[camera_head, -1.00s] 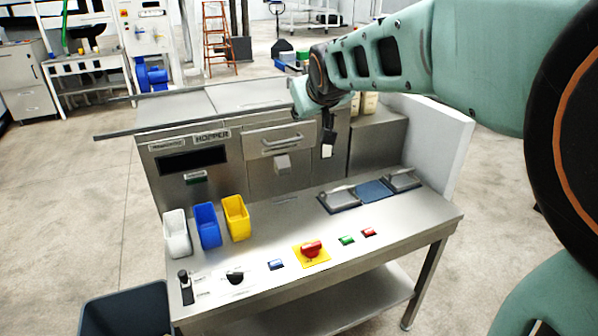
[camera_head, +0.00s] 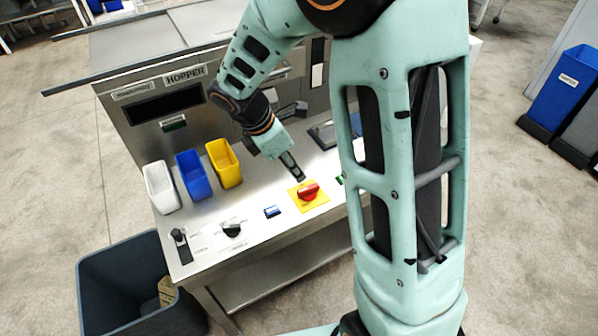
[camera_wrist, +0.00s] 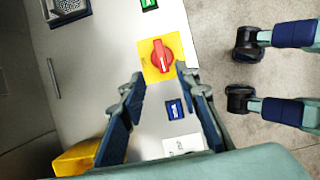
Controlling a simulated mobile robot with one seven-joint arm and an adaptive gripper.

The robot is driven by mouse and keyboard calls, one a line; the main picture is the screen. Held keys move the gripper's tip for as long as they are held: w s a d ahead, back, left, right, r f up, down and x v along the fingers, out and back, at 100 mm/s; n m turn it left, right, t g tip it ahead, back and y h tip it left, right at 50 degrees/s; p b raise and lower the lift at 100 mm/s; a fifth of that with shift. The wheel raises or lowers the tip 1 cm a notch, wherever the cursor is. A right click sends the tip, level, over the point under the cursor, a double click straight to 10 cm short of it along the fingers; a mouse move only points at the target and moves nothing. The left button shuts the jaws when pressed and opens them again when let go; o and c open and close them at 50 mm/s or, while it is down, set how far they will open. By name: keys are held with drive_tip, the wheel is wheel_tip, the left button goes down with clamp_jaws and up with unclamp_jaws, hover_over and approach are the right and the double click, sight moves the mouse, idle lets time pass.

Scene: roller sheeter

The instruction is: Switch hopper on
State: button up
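On the counter is a red rotary switch (camera_head: 309,191) on a yellow plate. A blue button (camera_head: 271,212), a black knob (camera_head: 231,229) and a black lever switch (camera_head: 180,240) lie to its left. My gripper (camera_head: 299,177) is just above and behind the red switch. In the wrist view it is open and empty, with the red switch (camera_wrist: 161,56) ahead of its fingertips. I cannot tell whether they touch.
White, blue and yellow bins (camera_head: 224,163) stand on the counter's left. A dark grey tub (camera_head: 120,290) is on the floor at the front left. The counter front between the controls is bare.

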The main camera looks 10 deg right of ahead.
sight(308, 188)
drive_tip(key=b+x, duration=0.1)
drive_tip(key=x, duration=0.9)
drive_tip(key=shift+s+f, duration=0.1)
drive_tip(key=shift+f, duration=0.1)
clamp_jaws()
